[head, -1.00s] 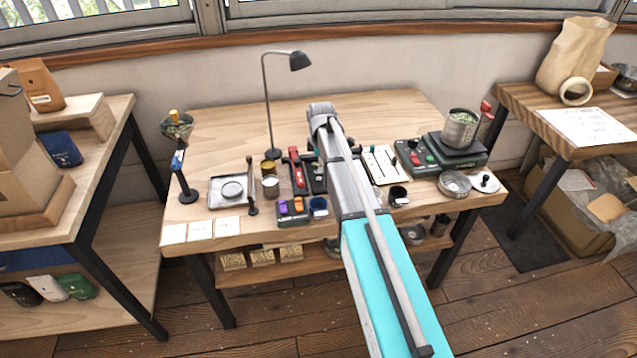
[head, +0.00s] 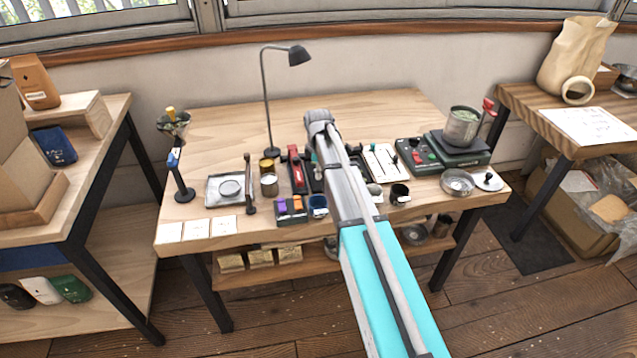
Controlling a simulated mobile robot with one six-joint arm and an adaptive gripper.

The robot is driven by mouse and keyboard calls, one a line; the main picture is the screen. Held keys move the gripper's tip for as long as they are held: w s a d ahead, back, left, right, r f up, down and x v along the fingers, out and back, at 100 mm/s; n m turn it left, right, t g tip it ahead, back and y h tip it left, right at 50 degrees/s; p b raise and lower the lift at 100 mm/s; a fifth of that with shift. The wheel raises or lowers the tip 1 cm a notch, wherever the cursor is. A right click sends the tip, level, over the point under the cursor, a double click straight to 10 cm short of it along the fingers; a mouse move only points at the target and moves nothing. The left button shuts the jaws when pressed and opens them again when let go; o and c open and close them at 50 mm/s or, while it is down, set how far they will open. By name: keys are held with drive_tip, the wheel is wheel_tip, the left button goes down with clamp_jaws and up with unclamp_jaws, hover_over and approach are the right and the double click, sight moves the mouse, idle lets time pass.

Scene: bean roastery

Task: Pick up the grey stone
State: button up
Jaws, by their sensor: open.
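A small rounded grey object (head: 374,189) shows just right of my arm on the workbench, beside a dark cup. It may be the grey stone, but it is too small and partly covered to be sure. My arm reaches from the bottom of the head view up over the middle of the bench. My gripper is hidden behind my own arm, so its fingers and its distance from the grey object cannot be seen.
The workbench (head: 390,112) is crowded along its front half. A dark cup (head: 400,194), a white tray (head: 384,164), a scale (head: 460,150) and a black lamp (head: 268,100) stand around my arm. The back of the bench is clearer.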

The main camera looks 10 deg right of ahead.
drive_tip(key=shift+f+b, duration=0.6)
drive_tip(key=shift+f, duration=0.25)
drive_tip(key=shift+d, duration=0.1)
drive_tip(key=c, duration=0.5)
